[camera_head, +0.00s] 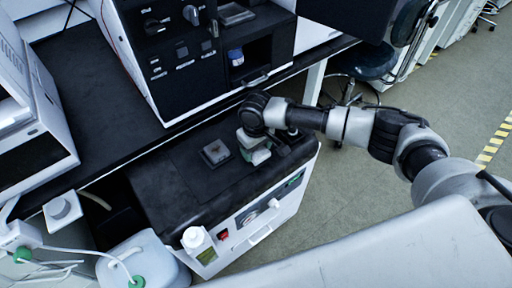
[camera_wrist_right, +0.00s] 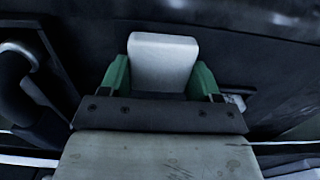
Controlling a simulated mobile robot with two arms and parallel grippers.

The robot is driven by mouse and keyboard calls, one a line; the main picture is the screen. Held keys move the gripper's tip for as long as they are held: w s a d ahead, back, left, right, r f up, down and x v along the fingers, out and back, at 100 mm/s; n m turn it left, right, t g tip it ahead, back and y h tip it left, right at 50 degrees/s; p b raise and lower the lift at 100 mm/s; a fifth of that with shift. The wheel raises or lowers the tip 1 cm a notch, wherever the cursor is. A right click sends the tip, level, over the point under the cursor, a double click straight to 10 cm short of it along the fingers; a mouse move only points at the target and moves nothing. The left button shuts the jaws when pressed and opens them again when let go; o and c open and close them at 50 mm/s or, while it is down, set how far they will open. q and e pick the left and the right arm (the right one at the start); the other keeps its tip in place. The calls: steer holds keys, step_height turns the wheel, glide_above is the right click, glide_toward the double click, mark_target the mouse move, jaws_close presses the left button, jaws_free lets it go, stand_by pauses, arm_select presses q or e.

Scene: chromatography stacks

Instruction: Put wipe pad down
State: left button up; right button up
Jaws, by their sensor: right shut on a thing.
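My right gripper (camera_head: 256,150) is over the black top (camera_head: 178,187) of a low white instrument, near its far edge. In the right wrist view, its green fingers (camera_wrist_right: 163,80) are shut on the wipe pad (camera_wrist_right: 163,60), a white block with rounded corners. The head view shows only a small pale part of the pad, mostly hidden by the hand. I cannot tell whether the pad touches the surface below. My left gripper is not in view.
A small square dish (camera_head: 215,153) lies on the black top, left of my right gripper. A tall black instrument (camera_head: 185,62) rises behind. The near left part of the black top is clear.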

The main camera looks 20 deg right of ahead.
steer(key=o, duration=0.8)
steer(key=shift+f, duration=0.1)
steer(key=shift+o, duration=0.2)
step_height(320, 180, up, 12)
steer(key=shift+r+p, duration=0.2)
steer(key=shift+p, duration=0.25)
